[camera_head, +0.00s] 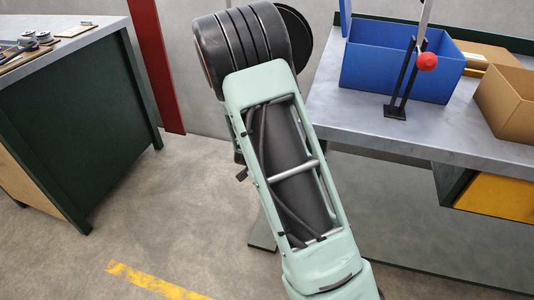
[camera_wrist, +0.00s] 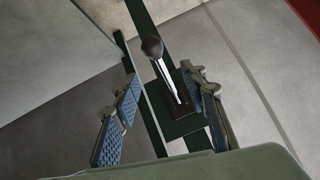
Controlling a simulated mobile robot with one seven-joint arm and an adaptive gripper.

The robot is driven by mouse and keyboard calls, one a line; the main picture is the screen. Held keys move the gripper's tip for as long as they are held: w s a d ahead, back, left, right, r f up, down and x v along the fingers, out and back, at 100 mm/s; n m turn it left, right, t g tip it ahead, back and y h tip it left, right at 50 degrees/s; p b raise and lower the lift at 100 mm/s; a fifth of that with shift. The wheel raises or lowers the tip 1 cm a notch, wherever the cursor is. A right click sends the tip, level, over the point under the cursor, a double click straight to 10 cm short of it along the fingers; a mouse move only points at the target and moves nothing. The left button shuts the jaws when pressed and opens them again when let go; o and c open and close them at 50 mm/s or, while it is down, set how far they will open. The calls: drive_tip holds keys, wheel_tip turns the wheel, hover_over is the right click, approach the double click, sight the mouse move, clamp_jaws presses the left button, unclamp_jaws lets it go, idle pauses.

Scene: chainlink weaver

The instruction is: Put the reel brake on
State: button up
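In the wrist view, a lever (camera_wrist: 164,73) with a dark round knob and a bright metal rod rises from a dark green mount; I take it to be the reel brake's handle. My gripper (camera_wrist: 160,79) is open, with one blue-padded finger on each side of the lever. The lever shows between the fingers, and I see no clear contact. How far the fingertips are from it in depth I cannot tell. In the head view my pale green arm covers the middle, and my gripper and this lever are hidden. No reel can be made out for certain.
On the grey bench (camera_head: 385,137) at right stand a blue bin (camera_head: 375,65), an open cardboard box (camera_head: 507,100) and another lever with a red ball (camera_head: 427,61) on a black bracket. A yellow drawer (camera_head: 497,196) is below. A dark green cabinet (camera_head: 85,120) stands at left. Floor between is clear.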

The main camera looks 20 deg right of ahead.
drive_tip(key=shift+v, duration=2.65)
